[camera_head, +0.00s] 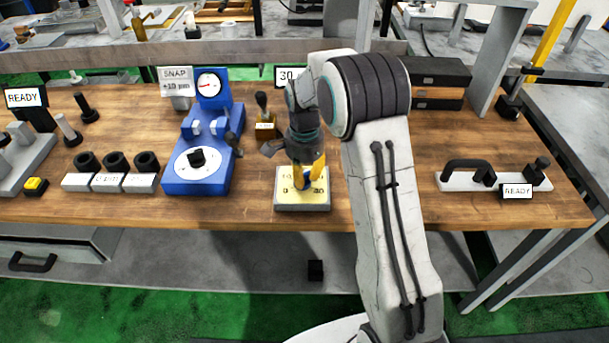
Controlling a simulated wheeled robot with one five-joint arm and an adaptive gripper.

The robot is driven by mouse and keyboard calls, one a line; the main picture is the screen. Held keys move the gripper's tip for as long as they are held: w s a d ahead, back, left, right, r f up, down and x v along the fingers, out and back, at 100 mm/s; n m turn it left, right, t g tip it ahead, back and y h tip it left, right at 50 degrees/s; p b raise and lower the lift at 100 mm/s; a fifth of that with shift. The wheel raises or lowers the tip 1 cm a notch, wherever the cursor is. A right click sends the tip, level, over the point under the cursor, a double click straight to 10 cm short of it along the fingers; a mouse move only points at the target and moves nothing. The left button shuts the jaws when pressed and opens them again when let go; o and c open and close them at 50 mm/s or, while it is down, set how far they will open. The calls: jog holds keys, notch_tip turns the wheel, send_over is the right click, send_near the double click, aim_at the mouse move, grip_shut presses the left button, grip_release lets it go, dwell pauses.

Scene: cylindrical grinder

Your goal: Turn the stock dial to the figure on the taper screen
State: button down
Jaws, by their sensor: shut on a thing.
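The stock dial (287,201) is a pale yellow square plate on a grey base at the middle front of the wooden bench. Figures are printed on its face, but most are covered or too small to read. My gripper (306,180) points down over the middle of the dial and is shut on its knob, which the fingers largely hide. I cannot tell which figure the knob points to. A small screen (286,76) behind my arm shows "30"; its right part is hidden by the arm.
Left of the dial stands a blue fixture (195,175) with a white dial, gauge and "SNAP +10 µm" sign (174,80). A small lever block (265,128) stands close behind left. A white handle plate (465,183) marked READY lies right.

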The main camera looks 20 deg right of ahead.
aim_at(304, 174)
jog(key=shift+s+f+m, duration=0.1)
jog(key=shift+m, duration=0.4)
dwell(0.3)
jog(key=c, duration=1)
grip_release()
notch_tip(304, 174, up, 12)
jog(key=shift+r, duration=0.1)
